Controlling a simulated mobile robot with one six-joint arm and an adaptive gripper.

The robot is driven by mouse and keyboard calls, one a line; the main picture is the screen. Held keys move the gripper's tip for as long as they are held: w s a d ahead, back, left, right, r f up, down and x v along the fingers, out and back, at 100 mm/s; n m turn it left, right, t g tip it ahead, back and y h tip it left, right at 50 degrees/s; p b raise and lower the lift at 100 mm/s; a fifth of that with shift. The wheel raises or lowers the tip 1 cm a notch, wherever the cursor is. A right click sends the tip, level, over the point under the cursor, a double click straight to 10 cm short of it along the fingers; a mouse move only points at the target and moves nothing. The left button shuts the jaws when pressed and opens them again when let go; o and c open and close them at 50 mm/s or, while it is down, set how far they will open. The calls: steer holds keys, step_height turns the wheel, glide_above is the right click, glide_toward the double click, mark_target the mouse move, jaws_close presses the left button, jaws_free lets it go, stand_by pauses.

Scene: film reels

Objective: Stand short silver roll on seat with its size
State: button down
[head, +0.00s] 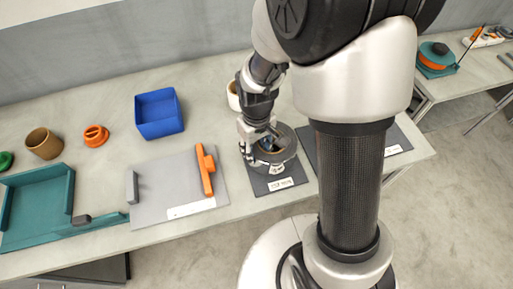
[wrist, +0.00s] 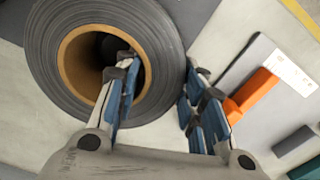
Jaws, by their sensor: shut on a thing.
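A silver-grey roll (wrist: 60,75) with a tan core fills the upper left of the wrist view. In the head view the roll (head: 284,152) is at or just above a dark mat (head: 262,186) with a white label, too small to read. I cannot tell whether it touches the mat. My gripper (wrist: 163,72) is shut on the roll's wall, one finger inside the core and the other outside. In the head view my gripper (head: 262,143) partly covers the roll. Another dark mat (head: 398,138) with a label is partly hidden behind my arm.
Left of the roll is a grey board (head: 160,180) with an orange bar (head: 206,170). A blue bin (head: 159,114), an orange ring piece (head: 96,136), a tan roll (head: 43,144) and a teal tray (head: 35,205) are further left. A white cup-like thing (head: 233,95) stands behind the gripper.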

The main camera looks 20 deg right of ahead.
steer(key=shift+f+b, duration=0.45)
steer(key=shift+f, duration=0.1)
steer(key=c, duration=1.3)
jaws_free()
steer(key=shift+r+p, duration=4.55)
steer(key=shift+r, duration=0.95)
